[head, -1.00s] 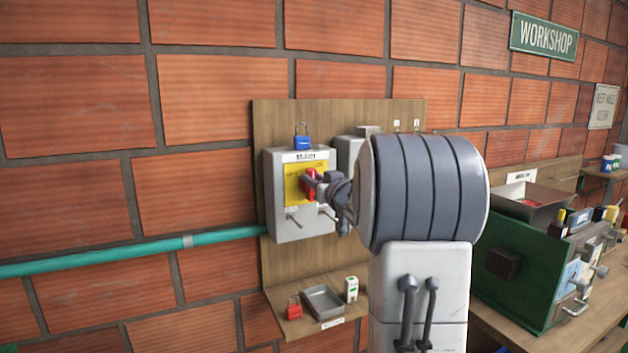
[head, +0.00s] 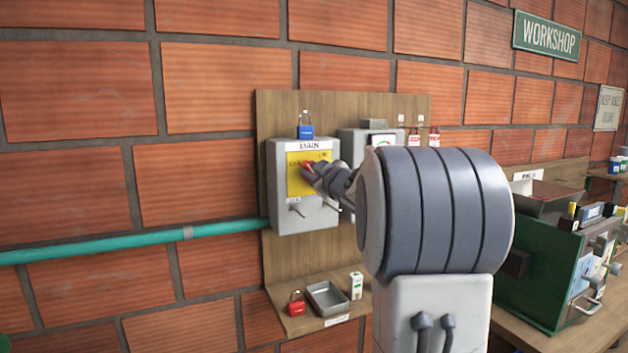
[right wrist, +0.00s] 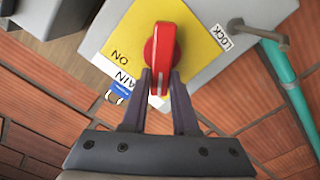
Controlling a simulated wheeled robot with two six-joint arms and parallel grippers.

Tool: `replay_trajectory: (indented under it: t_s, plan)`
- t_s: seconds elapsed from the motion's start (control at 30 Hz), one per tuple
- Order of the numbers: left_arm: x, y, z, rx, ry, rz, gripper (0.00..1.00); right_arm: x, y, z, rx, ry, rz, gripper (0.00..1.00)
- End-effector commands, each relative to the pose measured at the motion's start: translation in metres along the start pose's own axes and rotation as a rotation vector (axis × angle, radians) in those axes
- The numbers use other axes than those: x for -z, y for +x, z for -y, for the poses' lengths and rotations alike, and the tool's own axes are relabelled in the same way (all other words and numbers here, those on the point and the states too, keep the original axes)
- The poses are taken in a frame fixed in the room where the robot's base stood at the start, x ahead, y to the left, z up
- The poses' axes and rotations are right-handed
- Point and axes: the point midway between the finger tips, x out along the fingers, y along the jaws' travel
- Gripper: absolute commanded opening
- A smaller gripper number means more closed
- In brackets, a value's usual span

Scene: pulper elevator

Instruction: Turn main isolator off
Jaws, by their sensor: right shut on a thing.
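The main isolator is a grey box (head: 283,215) with a yellow plate (head: 294,186) on the wooden backboard in the head view. Its red handle (head: 307,168) is mostly hidden there behind my right gripper (head: 312,172). In the right wrist view the red handle (right wrist: 162,45) stands out from the yellow plate (right wrist: 125,45), which carries the word ON. My right gripper (right wrist: 160,82) is shut on the near end of the handle, one finger on each side. My left gripper is not in view.
A shelf below holds a red padlock (head: 297,305), a grey tray (head: 327,297) and a small white-and-green box (head: 355,286). A teal pipe (head: 120,244) runs left. A green machine (head: 545,270) stands right.

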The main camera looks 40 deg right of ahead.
Motion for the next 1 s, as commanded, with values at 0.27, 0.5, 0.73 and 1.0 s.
replay_trajectory:
  t_s: [0.27, 0.5, 0.73, 1.0]
  plan:
    - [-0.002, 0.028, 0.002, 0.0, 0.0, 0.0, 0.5, -0.004, 0.0, 0.01, 0.0, -0.265, -0.002, 0.0]
    - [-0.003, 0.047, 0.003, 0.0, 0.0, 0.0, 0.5, -0.006, 0.0, 0.015, 0.0, -0.492, -0.001, 0.0]
    - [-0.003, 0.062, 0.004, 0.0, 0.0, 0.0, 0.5, -0.008, 0.0, 0.018, 0.0, -0.686, -0.001, 0.0]
    - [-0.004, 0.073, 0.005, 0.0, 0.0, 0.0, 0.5, -0.01, 0.0, 0.02, 0.001, -0.846, 0.0, 0.0]
